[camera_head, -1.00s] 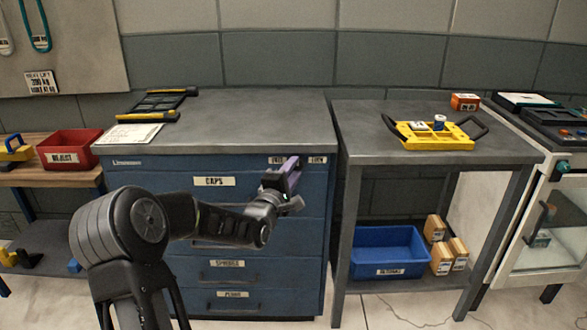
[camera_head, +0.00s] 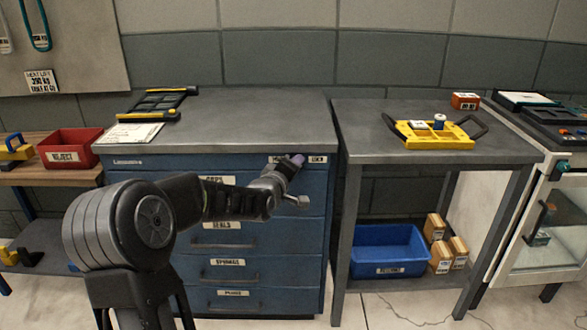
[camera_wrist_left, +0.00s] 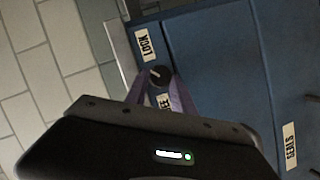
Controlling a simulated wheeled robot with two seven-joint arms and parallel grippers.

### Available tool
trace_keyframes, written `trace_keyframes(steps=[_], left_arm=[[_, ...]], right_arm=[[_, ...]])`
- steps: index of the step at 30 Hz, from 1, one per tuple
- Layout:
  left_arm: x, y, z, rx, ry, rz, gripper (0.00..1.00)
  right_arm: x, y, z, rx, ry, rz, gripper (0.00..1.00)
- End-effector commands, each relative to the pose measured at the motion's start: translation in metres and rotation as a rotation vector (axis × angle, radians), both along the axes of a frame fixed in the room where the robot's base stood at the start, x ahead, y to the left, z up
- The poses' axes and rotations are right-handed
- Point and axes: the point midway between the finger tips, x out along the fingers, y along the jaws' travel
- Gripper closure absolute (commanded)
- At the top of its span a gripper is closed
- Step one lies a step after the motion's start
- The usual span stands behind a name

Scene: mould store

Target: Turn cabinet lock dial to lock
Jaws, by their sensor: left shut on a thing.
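The blue cabinet (camera_head: 290,225) stands in the middle of the head view, with labelled drawers and a label reading LOCK (camera_head: 317,160) at its upper right. In the left wrist view the black lock dial (camera_wrist_left: 158,76) has a pale pointer mark and sits between the LOCK label (camera_wrist_left: 146,43) and a second, partly hidden label. My left gripper (camera_head: 297,162) has its purple fingers at the dial. In the left wrist view the gripper (camera_wrist_left: 160,84) is shut on the dial, one finger on each side. In the head view my gripper hides the dial. My right gripper is not in view.
A grey table (camera_head: 370,140) with a yellow tray (camera_head: 432,141) stands close to the cabinet's right side, a blue bin (camera_head: 388,252) below it. A red bin (camera_head: 68,148) stands on the left bench. A black frame (camera_head: 158,104) lies on the cabinet top.

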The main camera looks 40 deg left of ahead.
Motion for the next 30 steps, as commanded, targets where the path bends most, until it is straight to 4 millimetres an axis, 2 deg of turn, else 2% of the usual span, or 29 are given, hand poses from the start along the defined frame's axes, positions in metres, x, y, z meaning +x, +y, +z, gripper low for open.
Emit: trace_keyframes(steps=[12, 13, 15, 21, 30], left_arm=[[0.0002, -0.0006, -0.0003, 0.009, 0.007, -0.001, 1.00], [0.0002, -0.0006, -0.0003, 0.009, 0.007, -0.001, 0.69], [0.0002, -0.0005, -0.0003, 0.009, 0.007, -0.001, 0.64], [0.0002, -0.0003, -0.0002, 0.008, 0.007, -0.001, 0.48], [-0.0022, -0.0008, 0.0005, 0.008, 0.006, 0.000, 0.48]], right_arm=[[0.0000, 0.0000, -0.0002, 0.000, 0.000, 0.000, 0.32], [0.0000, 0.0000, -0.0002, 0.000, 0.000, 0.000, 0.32], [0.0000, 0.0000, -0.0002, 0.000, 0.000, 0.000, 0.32], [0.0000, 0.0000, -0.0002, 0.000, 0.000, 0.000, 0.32], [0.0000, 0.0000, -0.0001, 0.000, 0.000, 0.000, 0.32]])
